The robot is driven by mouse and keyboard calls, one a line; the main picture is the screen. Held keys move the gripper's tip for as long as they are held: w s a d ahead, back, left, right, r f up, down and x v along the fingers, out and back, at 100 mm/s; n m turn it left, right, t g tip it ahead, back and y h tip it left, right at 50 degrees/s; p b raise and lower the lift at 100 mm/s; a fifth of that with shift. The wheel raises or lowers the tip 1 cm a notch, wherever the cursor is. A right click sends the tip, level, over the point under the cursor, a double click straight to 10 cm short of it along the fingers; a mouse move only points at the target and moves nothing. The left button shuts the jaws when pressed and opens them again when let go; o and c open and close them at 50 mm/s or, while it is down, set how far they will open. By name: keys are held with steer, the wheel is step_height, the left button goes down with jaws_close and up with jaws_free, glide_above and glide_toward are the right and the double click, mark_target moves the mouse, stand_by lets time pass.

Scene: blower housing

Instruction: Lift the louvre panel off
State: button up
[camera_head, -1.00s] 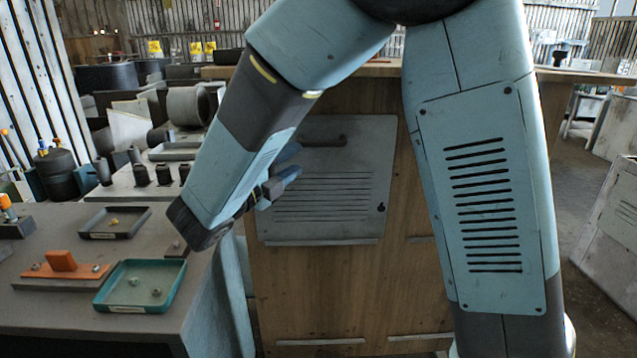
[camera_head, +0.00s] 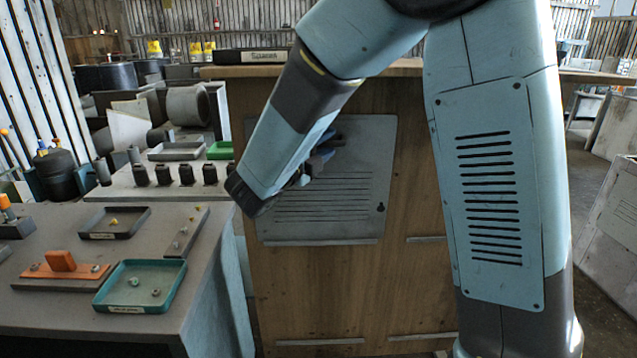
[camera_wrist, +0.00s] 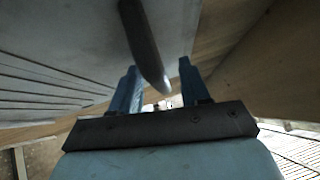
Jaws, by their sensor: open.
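The louvre panel (camera_head: 350,200) is a grey plate with rows of slots, upright on the front of the wooden housing (camera_head: 420,200). It has a keyhole-shaped hole near its lower right corner. My gripper (camera_head: 325,152) is in front of its upper part and hides the panel's handle in the head view. In the wrist view the panel (camera_wrist: 70,45) fills the left side. The dark bar handle (camera_wrist: 143,45) reaches down between the two blue fingers of my gripper (camera_wrist: 160,88). The fingers are open, with gaps beside the bar. Whether the bar lies fully between the fingertips is unclear.
A grey bench (camera_head: 60,230) at left bears a teal tray (camera_head: 175,290) with small parts, a dark tray (camera_head: 90,229) and an orange-handled block (camera_head: 62,262). A narrow ledge (camera_head: 320,242) runs under the panel. A pale slotted panel (camera_head: 615,215) stands at right.

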steer(key=shift+c, duration=0.4)
jaws_close()
steer(key=s+a+r, duration=0.8)
steer(key=s+a, duration=0.1)
steer(key=s, duration=0.9)
steer(key=shift+a, duration=0.45)
stand_by(0.5)
